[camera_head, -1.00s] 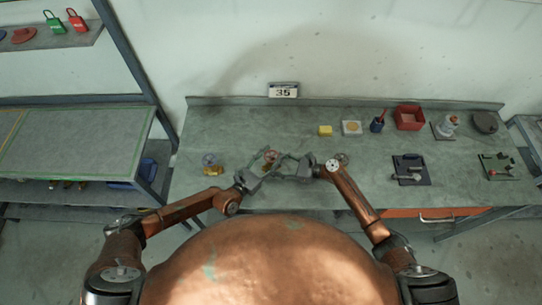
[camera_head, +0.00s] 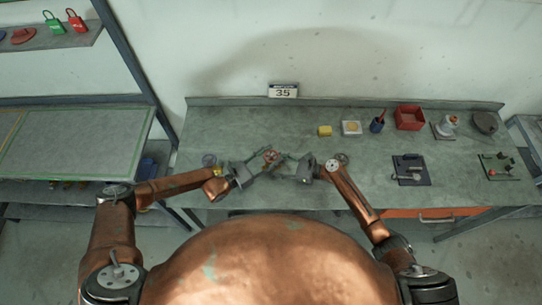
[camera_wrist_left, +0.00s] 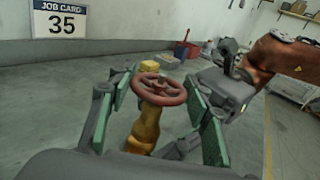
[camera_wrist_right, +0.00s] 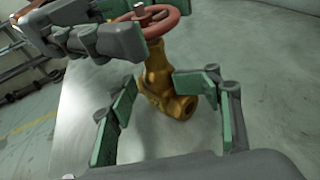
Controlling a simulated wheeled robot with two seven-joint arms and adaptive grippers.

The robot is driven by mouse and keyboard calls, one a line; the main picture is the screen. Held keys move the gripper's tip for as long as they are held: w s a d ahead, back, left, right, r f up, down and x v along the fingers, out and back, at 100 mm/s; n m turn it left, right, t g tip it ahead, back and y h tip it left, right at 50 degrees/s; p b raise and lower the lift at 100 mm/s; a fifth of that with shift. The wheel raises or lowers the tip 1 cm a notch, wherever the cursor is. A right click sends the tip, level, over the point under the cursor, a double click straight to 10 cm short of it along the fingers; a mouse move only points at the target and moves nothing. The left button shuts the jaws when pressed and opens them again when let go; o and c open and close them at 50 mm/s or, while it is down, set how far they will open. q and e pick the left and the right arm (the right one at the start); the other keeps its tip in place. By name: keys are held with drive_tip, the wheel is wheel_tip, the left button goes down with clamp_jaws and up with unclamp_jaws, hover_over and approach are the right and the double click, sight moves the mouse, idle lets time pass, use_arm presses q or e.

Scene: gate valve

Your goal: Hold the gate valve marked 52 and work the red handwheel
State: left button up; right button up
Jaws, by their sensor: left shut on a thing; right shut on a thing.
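The gate valve has a brass body (camera_wrist_right: 160,75) and a red handwheel (camera_wrist_left: 159,90) on top. In the head view the red handwheel (camera_head: 270,156) shows between my two grippers. My left gripper (camera_head: 266,163) is shut on the red handwheel, its green pads on either side of the rim in the left wrist view. My right gripper (camera_wrist_right: 156,92) is shut on the brass body, below the wheel. In the right wrist view the left fingers cover part of the wheel. I cannot read a 52 on the valve.
A job card reading 35 (camera_head: 283,90) is at the back. A yellow block (camera_head: 325,131), red bin (camera_head: 409,118) and black plate (camera_head: 411,170) lie farther right. The bench back-left is clear.

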use_arm(q)
drive_tip(key=o, duration=1.2)
drive_tip(key=shift+f, duration=0.1)
drive_tip(key=shift+s, duration=0.1)
drive_tip(key=v, duration=1.2)
drive_tip(key=shift+s, duration=0.1)
